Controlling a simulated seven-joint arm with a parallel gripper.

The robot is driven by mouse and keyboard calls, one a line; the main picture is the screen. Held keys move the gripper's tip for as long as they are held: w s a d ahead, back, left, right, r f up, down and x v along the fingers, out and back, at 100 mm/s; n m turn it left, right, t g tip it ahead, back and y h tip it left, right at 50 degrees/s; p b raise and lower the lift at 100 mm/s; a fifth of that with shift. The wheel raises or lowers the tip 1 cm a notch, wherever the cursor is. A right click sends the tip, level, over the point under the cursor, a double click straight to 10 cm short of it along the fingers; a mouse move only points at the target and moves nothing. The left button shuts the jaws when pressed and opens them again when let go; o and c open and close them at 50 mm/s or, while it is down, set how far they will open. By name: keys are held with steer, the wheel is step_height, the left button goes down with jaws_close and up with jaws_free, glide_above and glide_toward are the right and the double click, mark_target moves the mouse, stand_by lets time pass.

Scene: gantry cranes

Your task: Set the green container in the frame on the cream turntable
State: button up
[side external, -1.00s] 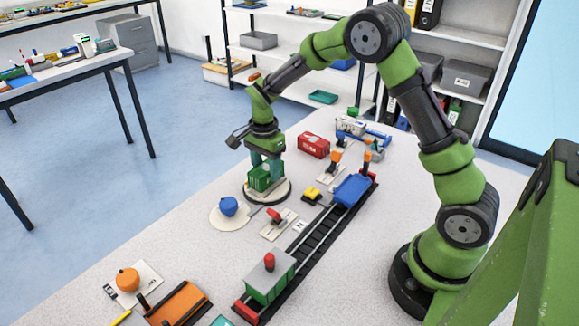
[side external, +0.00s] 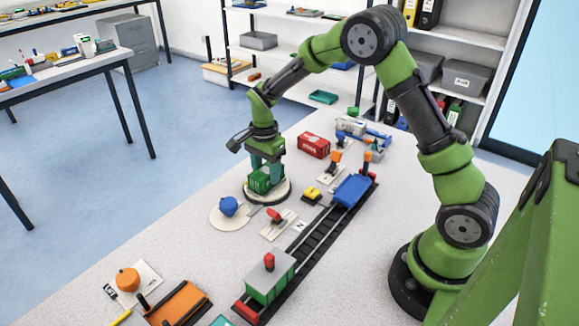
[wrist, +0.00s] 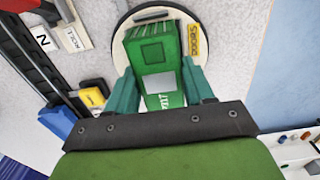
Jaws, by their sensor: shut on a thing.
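The green container (side external: 259,181) is at the cream turntable (side external: 282,193), in the side external view. In the wrist view the green container (wrist: 153,50) lies over the middle of the cream turntable (wrist: 124,22), which has a dark rim and a yellow "DOORS" label. My gripper (wrist: 162,88) is shut on the green container, with one teal finger at each side. Whether the container's underside touches the turntable or the frame is hidden. The frame is mostly covered by the container and my fingers.
A blue knob on a cream disc (side external: 228,207) stands just left of the turntable. A red container (side external: 314,145) is behind it. A track with a blue wagon (side external: 353,189) and a green-grey wagon (side external: 269,278) runs to the right. A yellow block (side external: 312,193) sits between.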

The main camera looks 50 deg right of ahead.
steer(key=shift+f, duration=0.1)
steer(key=o, duration=1.1)
steer(key=shift+c, duration=0.2)
steer(key=shift+r, duration=3.5)
steer(key=shift+n, duration=0.4)
steer(key=s+n, duration=0.2)
steer(key=shift+s+a+f+n, duration=0.1)
steer(key=shift+a+n, duration=0.3)
steer(key=s+a+r+n+t+y, duration=0.1)
steer(key=s+r+n, duration=0.4)
steer(key=s, duration=0.5)
steer(key=s+a+r+n+t+y, duration=0.1)
steer(key=s+a+r+n+t, duration=0.3)
steer(key=s+r, duration=0.5)
steer(key=shift+s+a+n+t, duration=0.25)
steer(key=shift+s+n+t, duration=0.15)
steer(key=shift+n+t, duration=0.5)
